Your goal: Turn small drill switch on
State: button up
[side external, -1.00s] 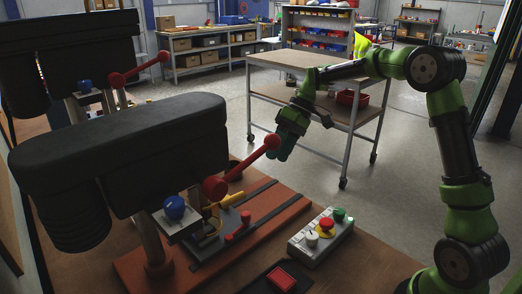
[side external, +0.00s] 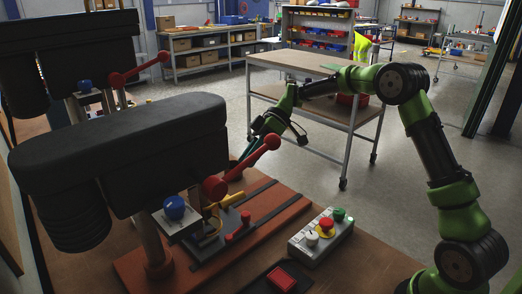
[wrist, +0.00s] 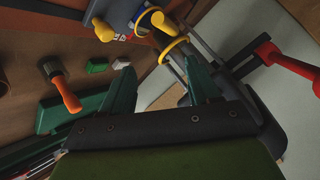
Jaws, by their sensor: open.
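Two black drill presses stand at the left in the side view: a near one (side external: 120,145) and a far one (side external: 70,38); I cannot tell which is the small drill. In the wrist view, a green button (wrist: 121,62) and a white button (wrist: 97,66) sit side by side on a brown surface; they look like a switch, but its state is unclear. My gripper (wrist: 162,85) is open, its green fingers apart, with nothing clearly held. In the side view, my gripper (side external: 248,152) is behind the near drill's red lever (side external: 250,158), its tips partly hidden.
A red lever (wrist: 290,66) and an orange-handled tool (wrist: 64,92) show in the wrist view. A wheeled table (side external: 300,62) stands behind. Open floor lies to the right.

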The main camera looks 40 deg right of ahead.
notch_tip(320, 180, down, 4)
jog(key=s+a, duration=0.2)
jog(key=a, duration=0.1)
notch_tip(320, 180, up, 9)
jog(key=w+d, duration=0.1)
jog(key=shift+w+d+r, duration=0.15)
jog(key=shift+w+d, duration=0.05)
jog(key=shift+w, duration=0.2)
